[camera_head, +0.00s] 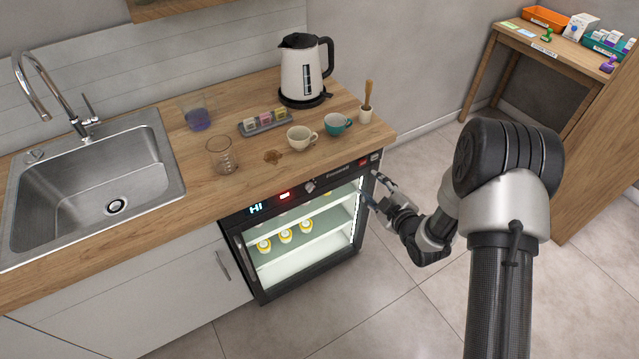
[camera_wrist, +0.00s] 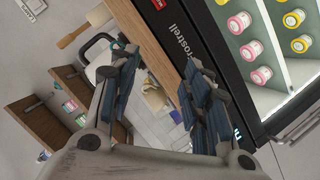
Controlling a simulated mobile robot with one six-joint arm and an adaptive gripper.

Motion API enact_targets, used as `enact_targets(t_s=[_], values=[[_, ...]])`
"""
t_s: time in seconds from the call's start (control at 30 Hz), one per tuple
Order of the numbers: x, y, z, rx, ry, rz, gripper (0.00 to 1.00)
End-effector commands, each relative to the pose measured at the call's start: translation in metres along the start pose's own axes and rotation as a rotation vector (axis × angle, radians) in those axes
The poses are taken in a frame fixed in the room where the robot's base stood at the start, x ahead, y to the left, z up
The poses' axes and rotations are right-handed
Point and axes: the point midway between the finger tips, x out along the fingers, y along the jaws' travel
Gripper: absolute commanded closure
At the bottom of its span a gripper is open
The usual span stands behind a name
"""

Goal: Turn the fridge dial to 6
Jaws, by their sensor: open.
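The small under-counter fridge (camera_head: 262,284) has a glass door and a black top panel. A lit display (camera_head: 256,208) reads "HI". My gripper (camera_head: 371,186) is open and empty at the fridge's right front corner, right of the dial. In the wrist view my fingers (camera_wrist: 160,78) spread beside the fridge's black front (camera_wrist: 212,60). I cannot make out the dial there.
The wooden counter (camera_head: 200,175) above the fridge holds a kettle (camera_head: 302,70), a cream cup (camera_head: 302,138), a teal cup (camera_head: 337,124), beakers and a mortar (camera_head: 366,113). Several jars (camera_head: 285,236) stand inside the fridge. The floor (camera_head: 370,310) in front is clear.

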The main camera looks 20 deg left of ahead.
Motion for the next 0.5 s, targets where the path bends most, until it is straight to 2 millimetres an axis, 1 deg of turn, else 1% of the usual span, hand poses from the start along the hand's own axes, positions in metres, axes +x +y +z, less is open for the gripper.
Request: enact_targets(t_s=[0.03, 0.1, 0.2, 0.3, 0.33, 0.4, 0.5], values=[[0.004, -0.033, 0.006, -0.007, 0.055, -0.007, 0.56], [0.005, -0.064, 0.007, -0.019, 0.136, 0.005, 0.56], [-0.001, -0.102, 0.007, -0.025, 0.232, 0.030, 0.56], [-0.010, -0.129, 0.007, -0.022, 0.300, 0.056, 0.56], [-0.013, -0.134, 0.007, -0.022, 0.315, 0.064, 0.56], [-0.018, -0.143, 0.007, -0.019, 0.340, 0.078, 0.56], [-0.020, -0.150, 0.005, -0.018, 0.361, 0.088, 0.56]])
